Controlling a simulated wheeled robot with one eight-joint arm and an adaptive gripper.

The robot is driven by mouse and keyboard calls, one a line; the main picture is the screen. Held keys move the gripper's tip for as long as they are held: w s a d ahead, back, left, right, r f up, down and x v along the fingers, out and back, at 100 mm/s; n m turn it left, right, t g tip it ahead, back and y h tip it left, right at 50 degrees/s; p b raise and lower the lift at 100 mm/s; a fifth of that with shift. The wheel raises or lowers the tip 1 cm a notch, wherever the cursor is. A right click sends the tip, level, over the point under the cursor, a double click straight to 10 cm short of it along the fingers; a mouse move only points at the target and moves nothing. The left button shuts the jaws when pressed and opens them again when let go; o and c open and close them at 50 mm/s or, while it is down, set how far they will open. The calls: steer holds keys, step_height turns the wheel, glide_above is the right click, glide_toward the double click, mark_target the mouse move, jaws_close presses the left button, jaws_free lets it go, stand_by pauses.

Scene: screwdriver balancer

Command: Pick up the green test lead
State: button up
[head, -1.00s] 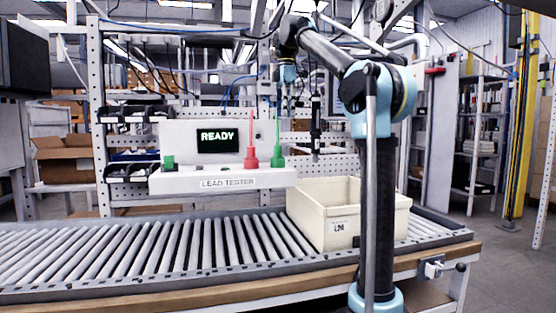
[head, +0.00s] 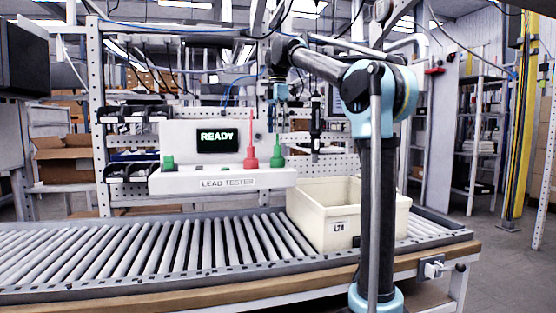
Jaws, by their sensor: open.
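The green test lead (head: 277,160) stands upright at the right end of the white lead tester (head: 222,180), its thin tip pointing up. A red test lead (head: 250,160) stands upright just to its left. My gripper (head: 275,118) points down above the green lead, around the height of its tip. It is open, with nothing seen in it. The fingers are small and dark here, and I cannot tell whether the tip is between them.
The tester's screen (head: 218,139) reads READY, and a green part (head: 169,162) sits at its left end. A cream bin (head: 325,228) stands on the roller conveyor (head: 150,250) below right. A dark hanging tool (head: 315,125) is close to the right of my gripper.

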mark_target(277, 149)
steer(key=shift+s+f, duration=0.2)
steer(key=shift+f, duration=4.2)
jaws_close()
